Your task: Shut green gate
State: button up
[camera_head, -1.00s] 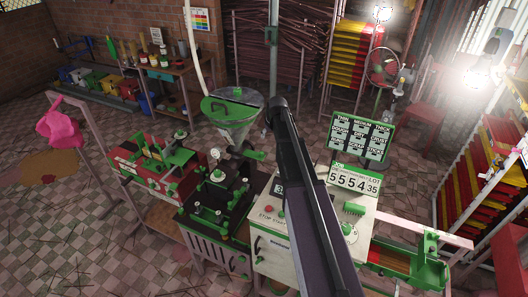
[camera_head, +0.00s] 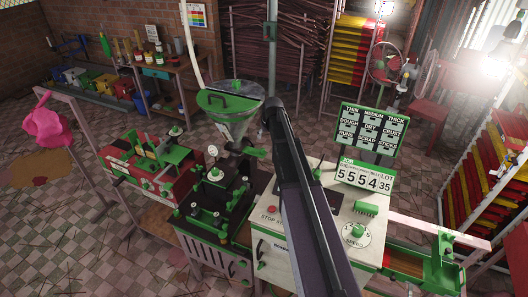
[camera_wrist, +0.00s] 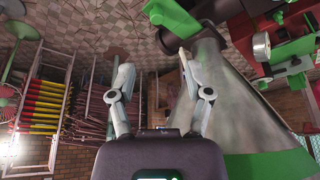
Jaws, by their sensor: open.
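A metal hopper cone (camera_head: 232,127) with a green lid (camera_head: 230,98) stands above the black extruder (camera_head: 213,213). A small green tab (camera_head: 255,153) sticks out to the right below the cone; it may be the gate, but its position is unclear. In the wrist view, which is upside down, the cone (camera_wrist: 222,95) fills the right side, and a green part (camera_wrist: 158,12) shows near its narrow end. My gripper (camera_wrist: 154,62) is open and empty, with its right finger in front of or close beside the cone; contact cannot be told. The head view does not clearly show its fingers.
A white control cabinet (camera_head: 318,222) with a speed dial stands right of the extruder, with a number display (camera_head: 365,180) and a green-framed sign board (camera_head: 368,130) behind it. A red machine (camera_head: 150,172) stands at left. Tiled floor (camera_head: 85,230) is open at left.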

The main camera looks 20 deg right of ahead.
aim_at(263, 149)
jog(key=shift+d, duration=0.15)
jog(key=shift+f, duration=0.1)
jog(key=b+x, duration=1.2)
jog(key=x, duration=0.1)
jog(key=shift+f+b, duration=0.25)
jog(key=shift+b, duration=0.1)
dwell(0.5)
grip_shut()
